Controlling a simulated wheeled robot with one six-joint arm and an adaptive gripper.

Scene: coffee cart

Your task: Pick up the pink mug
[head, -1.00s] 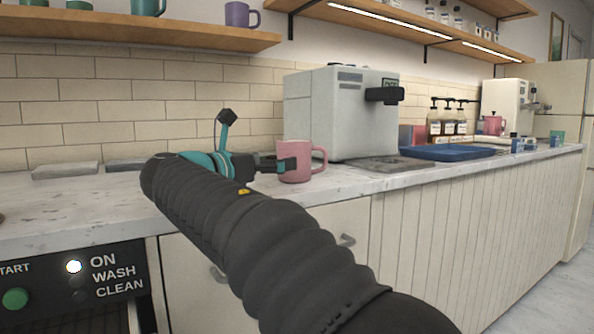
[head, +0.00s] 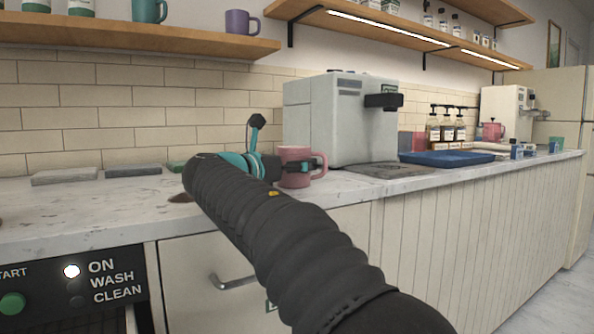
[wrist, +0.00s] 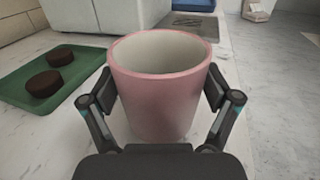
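The pink mug (wrist: 160,95) stands upright on the counter, its open top facing up and empty as far as I can see. In the head view the mug (head: 291,153) is in front of the grey machine, its handle to the right. My gripper (wrist: 162,90) is around the mug, with one finger on each side of the body. The fingers are spread wide and lie very close to the mug walls; whether they press on it is hard to tell. In the head view my gripper (head: 290,168) reaches it from the left, partly covering it.
A green tray (wrist: 75,62) with two dark round pucks (wrist: 44,83) lies left of the mug. The grey machine (head: 335,120) stands behind. A blue tray (head: 447,158) is farther right. The marble counter (head: 80,215) is clear in front.

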